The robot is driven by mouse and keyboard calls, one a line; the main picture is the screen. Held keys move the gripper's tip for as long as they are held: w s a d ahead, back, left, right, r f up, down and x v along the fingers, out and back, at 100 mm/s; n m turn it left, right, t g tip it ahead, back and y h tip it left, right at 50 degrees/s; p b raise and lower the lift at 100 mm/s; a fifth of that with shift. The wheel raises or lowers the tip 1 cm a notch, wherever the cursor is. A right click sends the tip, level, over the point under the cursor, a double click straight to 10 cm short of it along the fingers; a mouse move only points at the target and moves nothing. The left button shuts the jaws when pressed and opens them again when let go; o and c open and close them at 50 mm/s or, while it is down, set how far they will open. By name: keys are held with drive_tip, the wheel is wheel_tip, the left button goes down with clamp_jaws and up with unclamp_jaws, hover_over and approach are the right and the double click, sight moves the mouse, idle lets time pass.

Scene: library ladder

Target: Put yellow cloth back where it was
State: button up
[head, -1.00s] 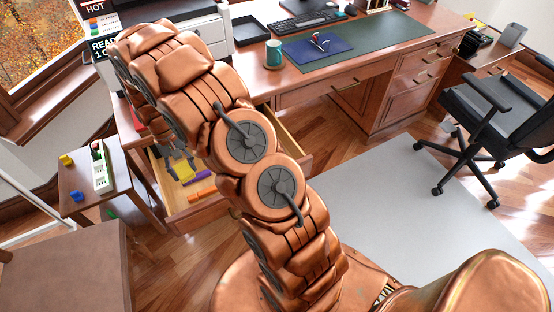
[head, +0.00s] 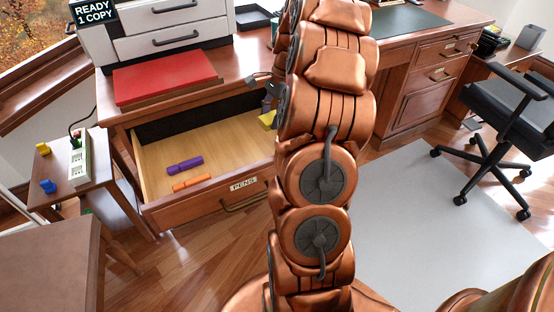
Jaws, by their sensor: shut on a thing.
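A small yellow piece (head: 267,119), which I take for the yellow cloth, shows just left of my arm in the head view. It is partly hidden and its shape is hard to tell. My gripper (head: 270,104) is mostly hidden behind my arm, and only dark parts of it show. It is shut on the yellow piece, over the right back part of the open drawer (head: 212,202) labelled PENS. I cannot tell how high above the drawer floor it is. A purple marker (head: 184,164) and an orange marker (head: 192,182) lie in the drawer.
A red folder (head: 165,77) lies on the desk above the drawer, before a white cabinet (head: 160,40). A side table (head: 62,170) at left holds a yellow block (head: 43,149), a blue block (head: 48,186) and a power strip (head: 79,160). An office chair (head: 505,125) stands right.

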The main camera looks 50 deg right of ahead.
drive_tip(key=shift+s+d+f+m+b, duration=0.15)
drive_tip(key=shift+s+d+m+b, duration=0.15)
drive_tip(key=shift+s+d+m, duration=0.35)
drive_tip(key=shift+d+f, duration=0.1)
drive_tip(key=shift+f, duration=0.15)
wheel_tip(320, 180, down, 9)
drive_tip(key=shift+f+b, duration=0.15)
drive_tip(key=shift+b, duration=0.55)
drive_tip(key=shift+f, duration=0.15)
drive_tip(key=o, duration=1.1)
